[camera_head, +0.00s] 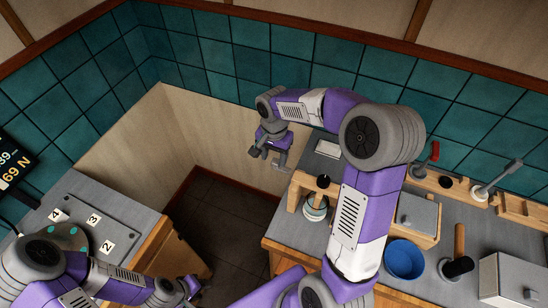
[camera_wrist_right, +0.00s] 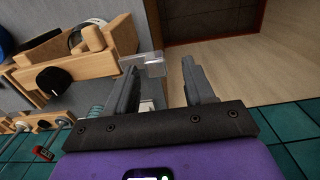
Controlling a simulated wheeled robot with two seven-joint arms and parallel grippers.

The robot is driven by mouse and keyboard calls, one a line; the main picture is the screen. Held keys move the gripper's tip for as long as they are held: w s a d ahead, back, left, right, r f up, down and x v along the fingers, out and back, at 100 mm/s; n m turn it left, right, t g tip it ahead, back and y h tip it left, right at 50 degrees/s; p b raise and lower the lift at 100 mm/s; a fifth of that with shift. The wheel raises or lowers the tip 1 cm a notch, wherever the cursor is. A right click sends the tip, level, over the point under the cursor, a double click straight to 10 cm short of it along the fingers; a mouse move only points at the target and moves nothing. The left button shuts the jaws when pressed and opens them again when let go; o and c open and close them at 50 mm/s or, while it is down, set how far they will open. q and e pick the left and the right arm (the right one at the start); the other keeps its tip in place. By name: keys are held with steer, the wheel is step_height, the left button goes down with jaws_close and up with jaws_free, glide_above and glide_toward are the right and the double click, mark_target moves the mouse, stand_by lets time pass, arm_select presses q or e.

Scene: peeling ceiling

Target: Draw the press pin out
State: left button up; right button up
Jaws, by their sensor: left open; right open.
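A small wooden press frame (camera_head: 296,193) stands at the left end of the right-hand counter, with a black knob (camera_head: 323,181) on top and a pale green-white round piece (camera_head: 315,208) under it. In the right wrist view a wooden frame (camera_wrist_right: 122,38) with a black knob (camera_wrist_right: 55,78) lies to the left of my fingers. I cannot tell which part is the pin. My right gripper (camera_head: 269,158) is open and empty, beside and apart from the frame; its fingers also show in the wrist view (camera_wrist_right: 158,72). My left gripper (camera_head: 190,288) is open at the lower left, far from the press.
The right counter holds a wooden-sided grey box (camera_head: 416,216), a blue bowl (camera_head: 404,259), a wooden-handled black tool (camera_head: 459,250) and a pale box (camera_head: 512,282). A red-handled lever (camera_head: 434,152) stands behind. The left counter (camera_head: 70,200) has numbered labels. A floor gap separates the counters.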

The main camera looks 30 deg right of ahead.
mark_target(274, 161)
step_height(274, 161, up, 6)
steer(key=shift+r, duration=0.1)
stand_by(0.6)
